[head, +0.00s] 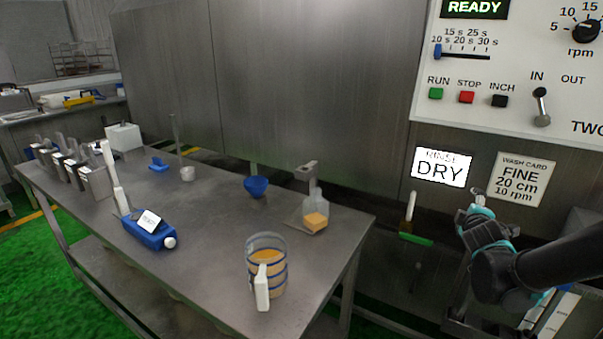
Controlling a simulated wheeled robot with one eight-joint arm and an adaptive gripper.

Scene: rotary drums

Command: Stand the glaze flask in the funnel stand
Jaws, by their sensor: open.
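A clear flask-like vessel (316,198) with an orange lower part stands near the table's back right edge, apparently on a small grey base with a grey upright behind it. I cannot tell for certain that it is the glaze flask. A blue funnel (256,187) sits to its left towards the back of the table; its support is mostly hidden, and I cannot tell whether this is the funnel stand. My gripper (479,196) is open and seemingly empty at the right, off the table, in front of the wall below the control panel. It is well apart from both.
A clear jug (267,275) with orange contents and a white handle stands at the table's front right. A blue device (150,234) with a white tag lies at left. Several metal containers (95,181) line the far left. The table's middle is clear. A control panel (510,60) hangs right.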

